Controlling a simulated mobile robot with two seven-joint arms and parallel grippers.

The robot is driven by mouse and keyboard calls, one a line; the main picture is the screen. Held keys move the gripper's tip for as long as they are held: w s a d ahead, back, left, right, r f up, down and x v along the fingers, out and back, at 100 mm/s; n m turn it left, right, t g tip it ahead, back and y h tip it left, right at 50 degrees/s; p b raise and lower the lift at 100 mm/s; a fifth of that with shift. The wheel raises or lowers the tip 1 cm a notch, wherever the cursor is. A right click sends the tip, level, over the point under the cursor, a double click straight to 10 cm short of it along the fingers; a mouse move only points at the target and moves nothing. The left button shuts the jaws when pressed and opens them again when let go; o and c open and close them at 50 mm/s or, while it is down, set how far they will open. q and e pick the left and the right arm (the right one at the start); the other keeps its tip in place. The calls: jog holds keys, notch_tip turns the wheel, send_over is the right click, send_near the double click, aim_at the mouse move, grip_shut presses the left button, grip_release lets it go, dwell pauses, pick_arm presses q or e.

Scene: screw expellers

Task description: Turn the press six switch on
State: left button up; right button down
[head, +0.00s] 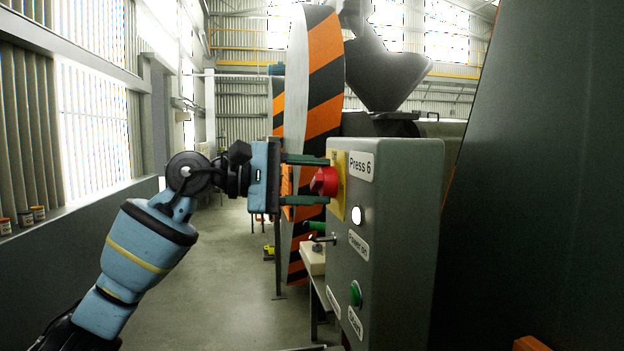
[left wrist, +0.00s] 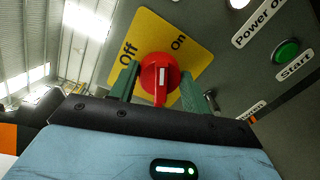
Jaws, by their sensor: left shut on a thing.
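The grey press six control box (head: 395,200) stands at the right in the head view, with a "Press 6" label. Its red rotary switch (head: 325,181) sits on a yellow plate (head: 340,187). In the left wrist view the switch (left wrist: 160,78) has a white mark that runs about upright in the picture; the plate (left wrist: 150,35) reads "Off" at left and "On" at right. My left gripper (head: 318,181) is shut on the red switch, one green finger on either side. My right gripper is not in view.
A round white lamp (head: 358,215) looks bright above the "Power on" label (head: 358,245). A green start button (head: 355,294) and a small lever (head: 325,238) are lower on the box. An orange-and-black striped wheel (head: 322,80) stands behind. Open floor (head: 225,270) lies to the left.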

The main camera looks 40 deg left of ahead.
pick_arm(q)
jog(key=m, duration=0.3)
jog(key=shift+f, duration=0.1)
jog(key=shift+c, duration=0.2)
jog(key=shift+m+y, duration=0.3)
jog(key=shift+m, duration=0.9)
jog(key=shift+o, duration=0.2)
jog(key=shift+c, duration=0.2)
jog(key=o, duration=1)
jog(key=shift+s, duration=0.15)
